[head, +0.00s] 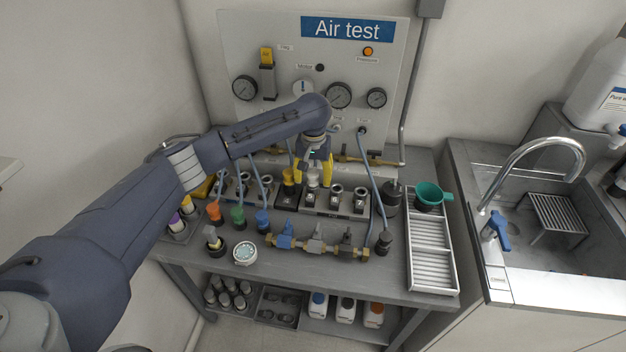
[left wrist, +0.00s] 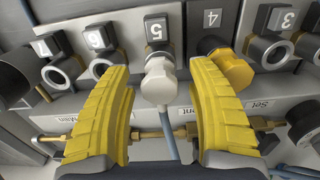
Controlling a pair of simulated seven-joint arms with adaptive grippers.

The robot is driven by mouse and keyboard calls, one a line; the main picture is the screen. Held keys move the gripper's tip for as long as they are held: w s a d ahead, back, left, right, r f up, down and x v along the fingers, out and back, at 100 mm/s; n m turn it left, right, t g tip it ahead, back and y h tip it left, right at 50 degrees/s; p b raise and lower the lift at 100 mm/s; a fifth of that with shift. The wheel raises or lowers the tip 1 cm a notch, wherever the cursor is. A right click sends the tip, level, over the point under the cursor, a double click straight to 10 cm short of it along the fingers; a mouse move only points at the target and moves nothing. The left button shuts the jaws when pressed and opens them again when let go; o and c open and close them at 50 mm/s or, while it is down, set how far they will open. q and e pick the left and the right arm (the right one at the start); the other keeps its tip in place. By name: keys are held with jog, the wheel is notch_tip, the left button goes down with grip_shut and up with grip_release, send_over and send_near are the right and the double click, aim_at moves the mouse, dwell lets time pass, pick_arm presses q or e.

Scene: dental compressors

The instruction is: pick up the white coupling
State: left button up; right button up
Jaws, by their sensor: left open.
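The white coupling (left wrist: 158,84) sits at the socket labelled 5 in the left wrist view, with a grey-blue hose near its lower end. In the head view the white coupling (head: 312,179) shows small beneath my left gripper (head: 313,175). My left gripper is open, with one yellow finger on each side of the coupling. Gaps show between the fingers and the coupling in the left wrist view. A yellow coupling (left wrist: 230,69) at socket 4 is close beside the right-hand finger. My right gripper is in neither view.
Empty sockets (head: 336,194) stand on the same rack to the right. Orange (head: 215,212), green (head: 237,215) and blue (head: 263,219) hose ends stand in front. A valve manifold (head: 316,245) lies nearer the edge. The Air test panel (head: 405,60) rises behind. A ribbed tray (head: 447,268) is at right.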

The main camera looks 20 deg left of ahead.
pick_arm(q)
jog(key=shift+f, duration=0.25)
grip_shut()
dwell(0.3)
